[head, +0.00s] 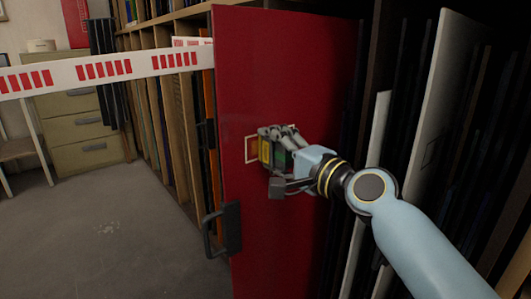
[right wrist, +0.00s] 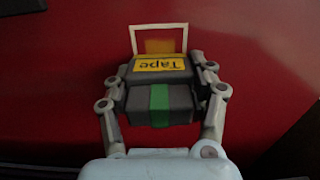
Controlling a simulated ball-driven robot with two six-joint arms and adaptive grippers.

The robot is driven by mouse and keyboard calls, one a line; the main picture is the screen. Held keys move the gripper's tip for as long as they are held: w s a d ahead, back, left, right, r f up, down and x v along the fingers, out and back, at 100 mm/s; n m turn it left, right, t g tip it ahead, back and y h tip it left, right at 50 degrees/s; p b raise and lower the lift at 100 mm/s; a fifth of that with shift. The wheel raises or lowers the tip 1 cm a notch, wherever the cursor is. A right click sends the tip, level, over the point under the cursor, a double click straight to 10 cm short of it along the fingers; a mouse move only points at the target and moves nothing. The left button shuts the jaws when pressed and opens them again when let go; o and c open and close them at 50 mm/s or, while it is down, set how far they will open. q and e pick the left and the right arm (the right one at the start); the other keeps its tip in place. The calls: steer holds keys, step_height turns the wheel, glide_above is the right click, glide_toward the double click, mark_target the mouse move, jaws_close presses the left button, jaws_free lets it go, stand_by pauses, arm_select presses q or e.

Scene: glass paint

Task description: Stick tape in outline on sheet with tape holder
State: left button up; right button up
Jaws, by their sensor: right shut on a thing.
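A red sheet (head: 290,70) stands upright in the middle of the head view, with a dark handle (head: 222,230) on its lower left edge. A pale rectangular outline (head: 249,150) is on the sheet; it also shows in the right wrist view (right wrist: 158,26), with an orange-brown patch inside. My right gripper (head: 277,150) is shut on a dark tape holder (right wrist: 158,90) with a yellow "Tape" label and a green stripe. The holder is close to the sheet just below the outline in the wrist view; I cannot tell whether it touches. My left gripper is not in view.
A red-and-white barrier tape (head: 105,70) stretches across the left to the sheet. Wooden racks (head: 175,110) and other upright panels (head: 425,110) stand on both sides. Drawers (head: 80,130) are at the back left. The grey floor (head: 110,230) at the left is clear.

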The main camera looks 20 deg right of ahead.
mark_target(250, 149)
steer(key=shift+w+d+b, duration=0.75)
steer(key=shift+w+d, duration=0.55)
steer(key=shift+d, duration=2.1)
steer(key=shift+s+a+p, duration=0.5)
steer(key=shift+s+a, duration=0.1)
steer(key=shift+a, duration=1.1)
steer(key=shift+s+a+p, duration=0.45)
steer(key=shift+s+a, duration=0.15)
steer(key=shift+a, duration=1.05)
steer(key=shift+s+a+p, duration=0.5)
steer(key=shift+s+a, duration=0.1)
steer(key=shift+a, duration=1.1)
steer(key=shift+s, duration=0.1)
steer(key=v, duration=0.4)
steer(key=shift+s+d, duration=0.1)
steer(key=shift+s, duration=0.1)
steer(key=shift+s+d, duration=0.2)
steer(key=shift+s, duration=0.4)
